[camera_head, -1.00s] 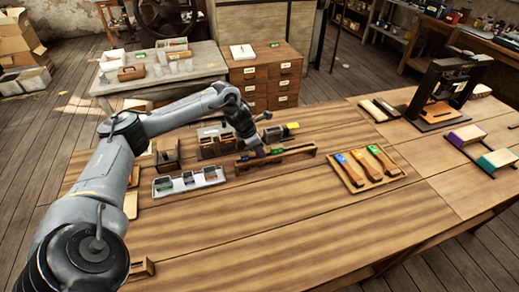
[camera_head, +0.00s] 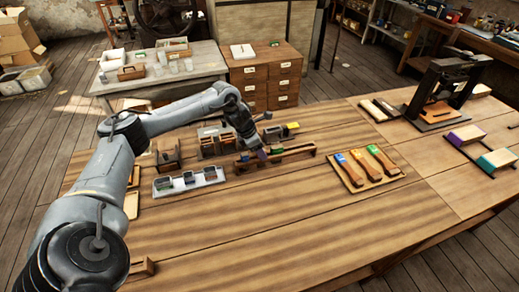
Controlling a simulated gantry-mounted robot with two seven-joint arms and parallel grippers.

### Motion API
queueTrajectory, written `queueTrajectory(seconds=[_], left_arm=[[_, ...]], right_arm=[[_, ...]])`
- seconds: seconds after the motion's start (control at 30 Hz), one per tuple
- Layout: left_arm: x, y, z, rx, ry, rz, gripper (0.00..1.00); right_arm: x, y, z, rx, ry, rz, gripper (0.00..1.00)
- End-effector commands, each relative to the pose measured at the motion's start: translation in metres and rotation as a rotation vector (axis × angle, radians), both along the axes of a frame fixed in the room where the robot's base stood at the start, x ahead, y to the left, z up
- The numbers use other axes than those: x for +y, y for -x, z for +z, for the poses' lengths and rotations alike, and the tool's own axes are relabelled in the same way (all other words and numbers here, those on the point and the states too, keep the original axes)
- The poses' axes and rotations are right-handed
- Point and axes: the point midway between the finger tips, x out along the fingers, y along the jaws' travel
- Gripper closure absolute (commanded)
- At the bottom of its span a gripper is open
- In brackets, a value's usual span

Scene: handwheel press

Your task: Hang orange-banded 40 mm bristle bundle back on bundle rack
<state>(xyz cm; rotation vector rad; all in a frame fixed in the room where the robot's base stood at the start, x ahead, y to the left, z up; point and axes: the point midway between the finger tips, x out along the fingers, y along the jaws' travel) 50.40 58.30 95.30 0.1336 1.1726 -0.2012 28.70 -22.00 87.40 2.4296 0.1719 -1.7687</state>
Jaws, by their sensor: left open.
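The wooden bundle rack (camera_head: 305,163) is a long, low rail near the middle of the table. Small dark bundles with coloured bands lie along it, one with a blue band (camera_head: 245,158) at its left part. My left gripper (camera_head: 260,152) is open, at the rack's left-middle part, pointing down. A small purple patch shows right by its fingertips. I cannot make out an orange band; the arm and its wrist hide part of the rack, and the bundles are too small to tell apart.
A grey tray (camera_head: 216,178) with several small blocks lies left of the rack. A wooden tray (camera_head: 394,178) with blue-, green- and orange-marked tools lies to the right. A black press (camera_head: 436,112) stands farther right.

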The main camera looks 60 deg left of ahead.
Motion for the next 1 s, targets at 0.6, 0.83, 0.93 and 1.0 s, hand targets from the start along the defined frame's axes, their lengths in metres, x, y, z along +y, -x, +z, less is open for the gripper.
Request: queueTrajectory(seconds=[0.6,0.83,0.93,1.0], left_arm=[[0.007,0.027,0.067,-0.002,-0.003,0.0,0.44],[0.009,0.037,0.092,0.0,-0.001,-0.001,0.44],[0.01,0.039,0.098,-0.001,-0.001,0.0,0.44],[0.01,0.04,0.099,0.0,0.0,0.001,0.44]], right_arm=[[0.002,0.0,0.007,0.0,-0.009,-0.006,1.0],[0.002,0.0,0.009,0.0,-0.009,-0.006,1.0],[0.002,0.0,0.009,0.0,-0.009,-0.006,1.0],[0.002,0.0,0.009,0.0,-0.008,-0.005,1.0]])
